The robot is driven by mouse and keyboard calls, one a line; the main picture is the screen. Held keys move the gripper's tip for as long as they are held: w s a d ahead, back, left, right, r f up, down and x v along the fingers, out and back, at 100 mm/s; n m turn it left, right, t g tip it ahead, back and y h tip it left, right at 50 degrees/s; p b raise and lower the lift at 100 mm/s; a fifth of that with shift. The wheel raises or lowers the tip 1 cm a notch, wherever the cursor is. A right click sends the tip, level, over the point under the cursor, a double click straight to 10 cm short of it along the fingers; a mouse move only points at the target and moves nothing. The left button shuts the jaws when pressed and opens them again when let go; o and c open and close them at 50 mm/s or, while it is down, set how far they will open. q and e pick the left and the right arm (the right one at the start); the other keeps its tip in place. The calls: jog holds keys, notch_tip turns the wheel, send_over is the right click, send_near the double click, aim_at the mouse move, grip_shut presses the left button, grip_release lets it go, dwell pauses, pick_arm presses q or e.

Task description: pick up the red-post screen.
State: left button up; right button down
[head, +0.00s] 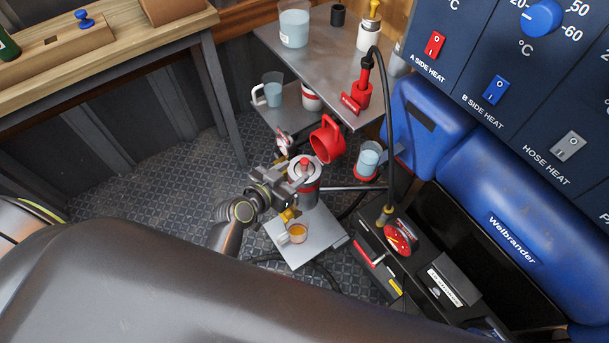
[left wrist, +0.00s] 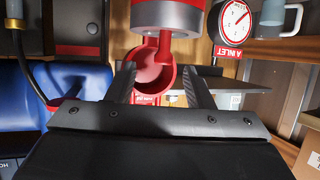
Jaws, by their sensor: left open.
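The red-post screen, a grey cylinder (head: 303,182) with red bands and a red post on top, stands near the middle of the head view. In the left wrist view its red post (left wrist: 165,48) shows between the finger lines, joined to the grey-and-red cylinder (left wrist: 168,15). My left gripper (head: 288,183) is beside the screen on its left, partly overlapping it. In the left wrist view my left gripper (left wrist: 159,76) has its fingers spread apart, with nothing clasped. The gap between post and fingertips is hard to judge. My right gripper is not in view.
A red cup (head: 327,139) is close behind the screen. A beaker (head: 370,158) stands on a red base to its right. A small plate (head: 310,240) holds a cup of amber liquid in front. A steel table (head: 330,70) and a red-handled hose are behind.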

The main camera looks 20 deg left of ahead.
aim_at(301, 164)
pick_arm(q)
jog(key=shift+p+x, duration=0.5)
jog(key=shift+x, duration=2.65)
jog(key=shift+w+a+r, duration=0.15)
jog(key=shift+a+r, duration=0.05)
jog(key=shift+c, duration=0.4)
grip_shut()
